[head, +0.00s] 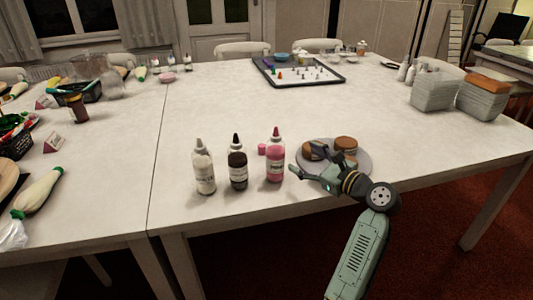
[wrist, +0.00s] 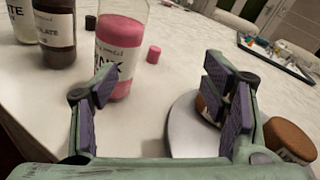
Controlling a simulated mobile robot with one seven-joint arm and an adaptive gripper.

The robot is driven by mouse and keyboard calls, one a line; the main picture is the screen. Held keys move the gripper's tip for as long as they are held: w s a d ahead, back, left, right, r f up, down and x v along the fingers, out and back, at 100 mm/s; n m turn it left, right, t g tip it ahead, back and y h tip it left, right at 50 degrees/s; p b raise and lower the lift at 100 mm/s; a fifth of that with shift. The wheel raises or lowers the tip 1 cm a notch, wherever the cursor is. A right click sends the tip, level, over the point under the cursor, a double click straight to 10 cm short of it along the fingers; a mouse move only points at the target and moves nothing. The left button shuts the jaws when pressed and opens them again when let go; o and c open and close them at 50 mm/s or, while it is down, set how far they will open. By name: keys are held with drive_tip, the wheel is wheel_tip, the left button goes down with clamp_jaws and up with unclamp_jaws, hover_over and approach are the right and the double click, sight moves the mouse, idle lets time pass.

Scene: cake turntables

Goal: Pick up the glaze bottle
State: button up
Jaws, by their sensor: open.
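Three squeeze bottles stand upright in a row on the white table: a white one (head: 204,172), a dark brown one (head: 238,168) and a pink one (head: 275,160). The pictures do not single out one as the glaze bottle. My gripper (head: 305,161) is open and empty, just right of the pink bottle and apart from it. In the wrist view, the pink bottle (wrist: 121,45) stands beyond the left fingertip, its top cut off. The brown bottle (wrist: 55,35) and the white bottle (wrist: 17,22) are farther left, also cut off.
A round grey plate or turntable (head: 366,162) with brown cakes (head: 346,143) lies beneath and behind my gripper. A small pink piece (head: 262,149) lies behind the bottles. A tray with small items (head: 340,82) is farther back. The table in front of the bottles is clear.

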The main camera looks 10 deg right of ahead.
sight(283, 163)
drive_tip(key=s+y, duration=0.1)
drive_tip(key=s+f+y, duration=0.1)
drive_tip(key=s+a+m, duration=0.1)
drive_tip(key=s, duration=0.1)
drive_tip(key=shift+a+f+g+y, duration=0.1)
drive_tip(key=shift+f+g+y, duration=0.2)
drive_tip(key=shift+y, duration=0.1)
drive_tip(key=shift+s+a, duration=0.25)
drive_tip(key=shift+s, duration=0.05)
drive_tip(key=shift+y, duration=0.3)
drive_tip(key=p+x, duration=0.1)
drive_tip(key=x, duration=0.3)
drive_tip(key=shift+w+a, duration=0.2)
drive_tip(key=shift+w, duration=0.05)
drive_tip(key=shift+f+p+x, duration=0.2)
drive_tip(key=shift+p+x, duration=0.55)
drive_tip(key=shift+x, duration=2.2)
drive_tip(key=shift+d, duration=0.15)
drive_tip(key=shift+c, duration=0.3)
drive_tip(key=c, duration=0.8)
